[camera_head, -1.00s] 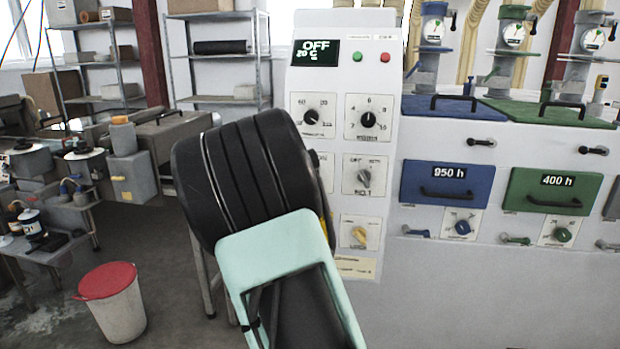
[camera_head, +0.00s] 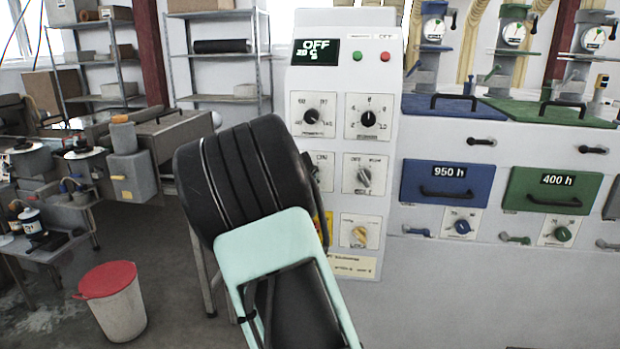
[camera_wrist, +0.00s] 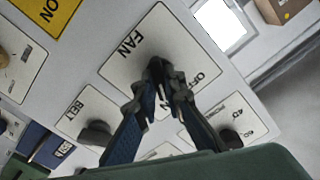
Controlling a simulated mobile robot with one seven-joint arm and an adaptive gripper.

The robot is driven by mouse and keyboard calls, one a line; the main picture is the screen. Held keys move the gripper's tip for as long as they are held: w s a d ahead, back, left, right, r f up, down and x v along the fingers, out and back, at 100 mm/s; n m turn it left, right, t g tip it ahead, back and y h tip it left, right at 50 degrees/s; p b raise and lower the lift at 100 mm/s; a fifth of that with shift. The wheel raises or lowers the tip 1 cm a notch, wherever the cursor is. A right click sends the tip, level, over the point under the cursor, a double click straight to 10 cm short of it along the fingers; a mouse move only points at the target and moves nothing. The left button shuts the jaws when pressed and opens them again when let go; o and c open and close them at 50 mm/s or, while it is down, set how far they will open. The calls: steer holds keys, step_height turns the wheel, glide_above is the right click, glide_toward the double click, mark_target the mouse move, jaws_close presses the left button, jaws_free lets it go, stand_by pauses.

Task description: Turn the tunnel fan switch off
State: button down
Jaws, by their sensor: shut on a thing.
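The tunnel fan switch has a white plate marked FAN (camera_wrist: 127,43) in the wrist view. Its dark knob lies between my fingertips and is mostly covered, so I cannot tell which way it points. My gripper (camera_wrist: 166,84) is shut on that knob. In the head view my arm hides most of the fan plate (camera_head: 326,161); only its right part shows, left of the belt switch (camera_head: 364,176).
The white control panel (camera_head: 345,80) also carries two upper dials, a yellow knob (camera_head: 359,235) and a display (camera_head: 312,52) reading OFF. The belt knob (camera_wrist: 96,132) is close to my fingers. A red-lidded bin (camera_head: 112,305) stands on the floor at left.

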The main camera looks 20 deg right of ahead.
steer(key=n+p, duration=0.1)
steer(key=n, duration=0.5)
steer(key=n+p, duration=0.1)
steer(key=n, duration=0.4)
steer(key=shift+n+p, duration=0.4)
steer(key=shift+f, duration=0.1)
stand_by(0.4)
steer(key=c, duration=2)
jaws_free()
steer(key=v, duration=1.2)
